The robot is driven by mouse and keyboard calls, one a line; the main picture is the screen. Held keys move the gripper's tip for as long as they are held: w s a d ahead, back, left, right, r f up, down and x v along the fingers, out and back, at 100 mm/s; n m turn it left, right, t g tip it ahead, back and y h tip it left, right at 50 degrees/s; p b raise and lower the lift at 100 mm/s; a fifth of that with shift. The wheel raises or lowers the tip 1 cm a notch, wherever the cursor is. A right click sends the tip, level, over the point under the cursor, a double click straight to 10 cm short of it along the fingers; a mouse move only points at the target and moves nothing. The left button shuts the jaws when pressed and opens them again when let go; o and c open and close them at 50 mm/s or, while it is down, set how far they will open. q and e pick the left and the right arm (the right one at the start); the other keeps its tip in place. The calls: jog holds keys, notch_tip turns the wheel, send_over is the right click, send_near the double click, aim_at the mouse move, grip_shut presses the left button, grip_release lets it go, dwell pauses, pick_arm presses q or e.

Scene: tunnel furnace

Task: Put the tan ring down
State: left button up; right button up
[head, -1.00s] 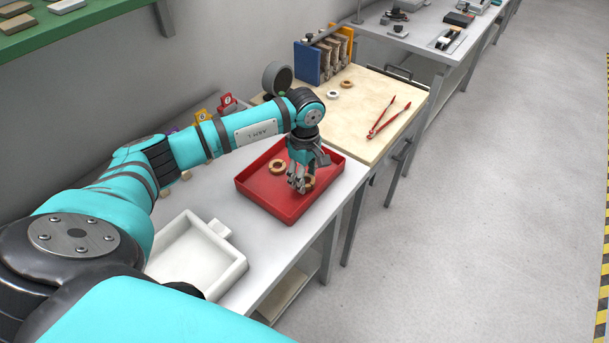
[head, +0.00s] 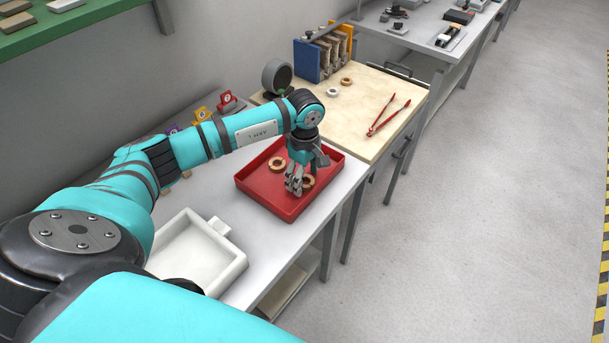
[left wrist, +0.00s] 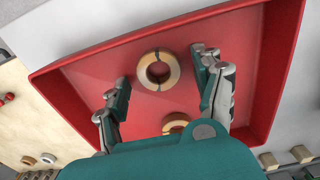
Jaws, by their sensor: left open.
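A tan ring (head: 308,182) lies in the red tray (head: 258,204), right beside the fingers of my left gripper (head: 295,184). In the left wrist view this tan ring (left wrist: 144,72) shows between the two spread fingers, with a gap on each side, and has dark marks across its rim. The left gripper is open, pointing down into the tray, and holds nothing. A second tan ring (head: 277,157) lies farther back in the same tray. It also shows in the left wrist view (left wrist: 175,119), partly covered by the gripper body. My right gripper is not in view.
A white tray (head: 238,270) stands in front of the red one. On the wooden-topped table behind are red tongs (head: 378,130), a white ring (head: 333,96), another tan ring (head: 346,78) and a rack with a blue end plate (head: 306,66).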

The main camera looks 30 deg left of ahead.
pick_arm(q)
notch_tip(320, 180, up, 12)
jog(key=b, duration=0.3)
dwell(0.5)
